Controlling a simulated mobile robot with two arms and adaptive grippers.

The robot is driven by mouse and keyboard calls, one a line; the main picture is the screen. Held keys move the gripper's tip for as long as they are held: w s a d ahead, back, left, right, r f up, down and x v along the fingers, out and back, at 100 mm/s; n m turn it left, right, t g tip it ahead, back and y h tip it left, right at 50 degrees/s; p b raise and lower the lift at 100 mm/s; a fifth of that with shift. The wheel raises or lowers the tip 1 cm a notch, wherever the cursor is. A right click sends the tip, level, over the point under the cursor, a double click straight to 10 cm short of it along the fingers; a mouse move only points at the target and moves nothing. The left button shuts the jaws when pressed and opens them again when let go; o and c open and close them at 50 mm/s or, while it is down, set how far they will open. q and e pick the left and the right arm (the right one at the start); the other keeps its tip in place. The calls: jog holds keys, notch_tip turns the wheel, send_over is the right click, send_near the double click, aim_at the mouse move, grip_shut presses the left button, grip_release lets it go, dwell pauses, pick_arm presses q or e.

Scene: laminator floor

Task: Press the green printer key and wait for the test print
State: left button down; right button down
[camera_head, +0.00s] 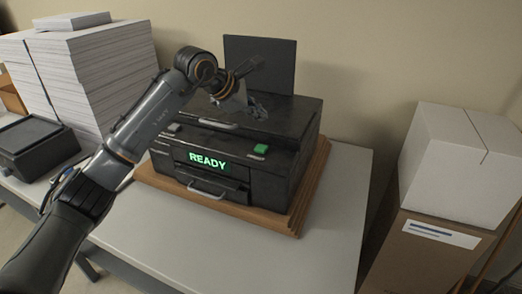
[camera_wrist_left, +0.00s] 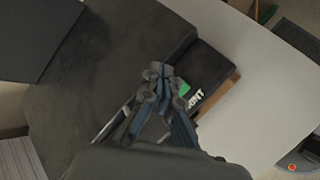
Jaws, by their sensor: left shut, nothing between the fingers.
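The black printer (camera_head: 225,165) sits on a wooden board on the table, its display (camera_head: 208,161) reading READY in green. The green key (camera_head: 260,149) is on the printer's upper front, right of the display. In the wrist view the green key (camera_wrist_left: 184,89) shows just beside my fingers, with white letters, partly hidden, next to it. My left gripper (camera_head: 260,112) is shut and empty over the printer's top, behind the key in the head view and apart from it. Its fingertips also show in the wrist view (camera_wrist_left: 157,70). My right gripper is not in view.
Tall paper stacks (camera_head: 90,75) stand at the back left, with a dark device (camera_head: 38,147) before them. A dark upright panel (camera_head: 261,63) rises behind the printer. A white box (camera_head: 455,165) rests on a carton at the right. The table front (camera_head: 165,235) is clear.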

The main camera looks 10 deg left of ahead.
aim_at(259, 148)
pick_arm(q)
notch_tip(259, 148, down, 7)
jog(key=b, duration=0.4)
dwell(1.0)
jog(key=shift+f+b, duration=0.35)
jog(key=shift+b, duration=0.05)
